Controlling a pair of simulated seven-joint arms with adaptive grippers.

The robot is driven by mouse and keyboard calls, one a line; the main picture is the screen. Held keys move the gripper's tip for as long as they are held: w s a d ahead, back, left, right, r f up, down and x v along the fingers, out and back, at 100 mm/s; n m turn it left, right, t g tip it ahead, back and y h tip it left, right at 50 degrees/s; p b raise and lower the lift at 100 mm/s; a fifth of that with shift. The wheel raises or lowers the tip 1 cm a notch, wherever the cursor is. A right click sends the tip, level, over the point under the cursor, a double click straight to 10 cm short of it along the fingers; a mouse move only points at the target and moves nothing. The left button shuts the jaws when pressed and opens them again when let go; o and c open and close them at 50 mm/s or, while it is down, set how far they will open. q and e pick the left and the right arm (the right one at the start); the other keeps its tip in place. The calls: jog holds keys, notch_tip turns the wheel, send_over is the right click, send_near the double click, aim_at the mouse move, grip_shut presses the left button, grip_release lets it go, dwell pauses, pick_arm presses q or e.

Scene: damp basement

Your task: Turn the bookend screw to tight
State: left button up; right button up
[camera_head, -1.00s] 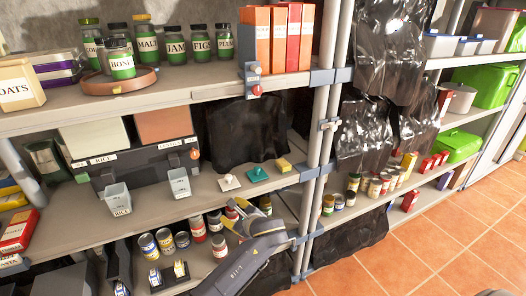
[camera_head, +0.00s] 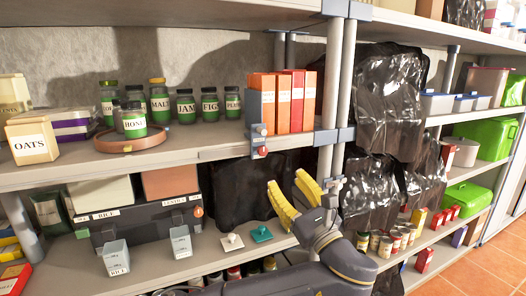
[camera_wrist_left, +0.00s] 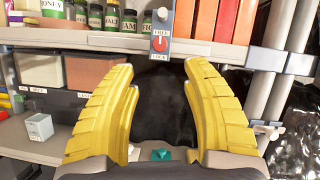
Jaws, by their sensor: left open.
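The grey bookend (camera_head: 255,108) stands at the left end of a row of orange and red books on the upper shelf. Its screw, a red knob (camera_head: 263,151), sits low on its front at the shelf edge. In the wrist view the knob appears above and between the fingertips (camera_wrist_left: 159,68). My right gripper is out of view.
Orange and red books (camera_head: 290,100) stand right of the bookend. Labelled jars (camera_head: 185,104) stand to its left. A grey shelf post (camera_head: 333,95) rises right of the books. Black sheeting (camera_head: 240,185) hangs behind.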

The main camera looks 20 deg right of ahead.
aim_at(264, 152)
pick_arm(q)
jog(key=x, duration=1.3)
jog(key=shift+w+a+r, duration=0.1)
jog(key=shift+w, duration=0.1)
jog(key=shift+o, duration=0.3)
grip_shut()
